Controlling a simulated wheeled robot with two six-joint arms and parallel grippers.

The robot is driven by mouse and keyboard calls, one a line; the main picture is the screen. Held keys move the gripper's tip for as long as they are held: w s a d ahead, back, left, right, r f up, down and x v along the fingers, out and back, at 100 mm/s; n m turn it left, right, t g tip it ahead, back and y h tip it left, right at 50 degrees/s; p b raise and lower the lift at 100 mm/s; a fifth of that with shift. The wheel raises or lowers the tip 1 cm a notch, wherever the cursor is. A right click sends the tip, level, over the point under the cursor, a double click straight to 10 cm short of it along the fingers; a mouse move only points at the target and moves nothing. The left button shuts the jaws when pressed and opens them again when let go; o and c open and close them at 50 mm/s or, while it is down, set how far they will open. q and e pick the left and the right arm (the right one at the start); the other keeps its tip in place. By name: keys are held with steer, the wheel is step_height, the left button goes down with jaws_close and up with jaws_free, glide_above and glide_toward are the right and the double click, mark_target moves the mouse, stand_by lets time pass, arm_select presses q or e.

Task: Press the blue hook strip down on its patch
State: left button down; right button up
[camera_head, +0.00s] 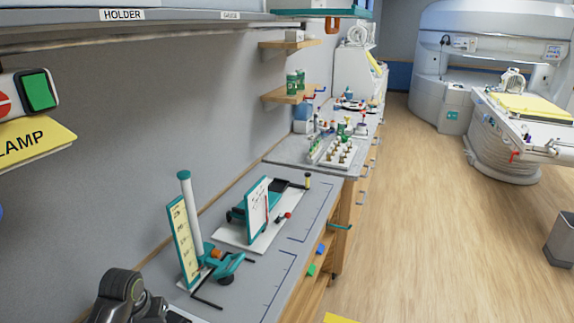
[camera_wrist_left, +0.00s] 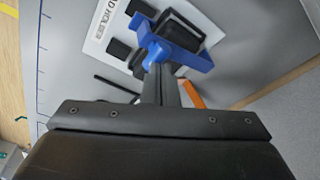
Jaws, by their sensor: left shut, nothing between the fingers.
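In the left wrist view, a blue angled piece (camera_wrist_left: 188,54) lies over a white plate (camera_wrist_left: 105,42) with "D HOLDER" lettering. A black patch or pad (camera_wrist_left: 183,32) shows within it, and smaller black patches (camera_wrist_left: 118,48) lie on the plate. I cannot tell which blue part is the hook strip. My left gripper (camera_wrist_left: 158,68) is shut and empty, its fingertips overlapping the blue piece's lower end in view. Contact cannot be told. The head view shows only a dark part of my left arm at the lower left. My right gripper is not in view.
An orange piece (camera_wrist_left: 193,94) and a black rod (camera_wrist_left: 118,85) lie near the fingers. In the head view, a teal stand with a white post (camera_head: 190,215) and a white panel (camera_head: 257,210) rise from the grey bench (camera_head: 250,287). Bare bench lies toward its right edge.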

arm_select(q)
steer(key=shift+w+a+r, duration=0.1)
steer(key=shift+a+r, duration=0.05)
steer(key=shift+r, duration=1)
steer(key=shift+w+v, duration=0.25)
steer(key=shift+v, duration=1)
steer(key=shift+r, duration=0.1)
steer(key=shift+s, duration=0.1)
